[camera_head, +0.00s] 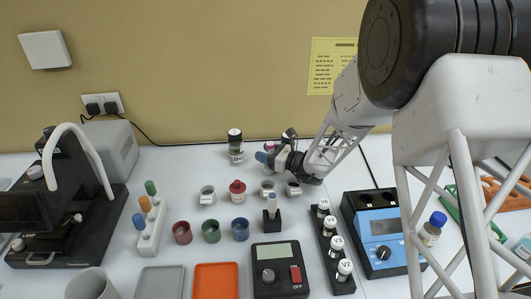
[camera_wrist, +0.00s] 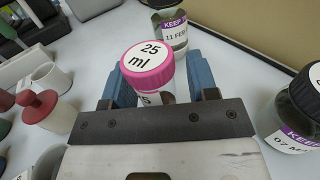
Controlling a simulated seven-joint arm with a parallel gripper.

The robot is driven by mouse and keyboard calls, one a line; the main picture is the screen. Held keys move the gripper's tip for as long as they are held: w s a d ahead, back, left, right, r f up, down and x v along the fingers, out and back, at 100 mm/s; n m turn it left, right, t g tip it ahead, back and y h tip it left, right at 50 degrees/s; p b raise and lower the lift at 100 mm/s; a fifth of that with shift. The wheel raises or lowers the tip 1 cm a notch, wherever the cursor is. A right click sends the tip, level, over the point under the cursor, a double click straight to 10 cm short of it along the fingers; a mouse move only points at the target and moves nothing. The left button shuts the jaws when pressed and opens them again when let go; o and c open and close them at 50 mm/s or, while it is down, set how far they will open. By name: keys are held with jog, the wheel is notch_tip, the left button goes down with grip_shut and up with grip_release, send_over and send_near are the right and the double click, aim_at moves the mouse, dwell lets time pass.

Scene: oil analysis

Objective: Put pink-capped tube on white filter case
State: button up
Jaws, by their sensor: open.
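The pink-capped tube (camera_wrist: 148,72) stands in the wrist view, its cap marked "25 ml", with a clear body and white label below. My gripper (camera_wrist: 160,82) is open, with its blue fingers on either side of the tube. Whether they touch it cannot be told. In the head view my gripper (camera_head: 267,158) is at the back of the table, with a bit of the pink cap (camera_head: 269,147) showing behind it. Small white cups (camera_head: 208,195) stand in front of the gripper. I cannot tell which thing is the white filter case.
A dark-capped bottle (camera_head: 235,147) stands left of my gripper; labelled bottles (camera_wrist: 172,30) are close by in the wrist view. A red-topped white piece (camera_head: 237,191) stands among the cups. Nearer are coloured cups (camera_head: 211,231), a vial rack (camera_head: 331,250) and an orange tray (camera_head: 216,283).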

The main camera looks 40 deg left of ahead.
jog(key=shift+r, duration=0.15)
jog(key=shift+w+d, duration=0.25)
jog(key=shift+d, duration=1)
jog(key=shift+w+d, duration=0.25)
jog(key=shift+d, duration=0.95)
jog(key=shift+w+d, duration=0.25)
jog(key=shift+d, duration=1)
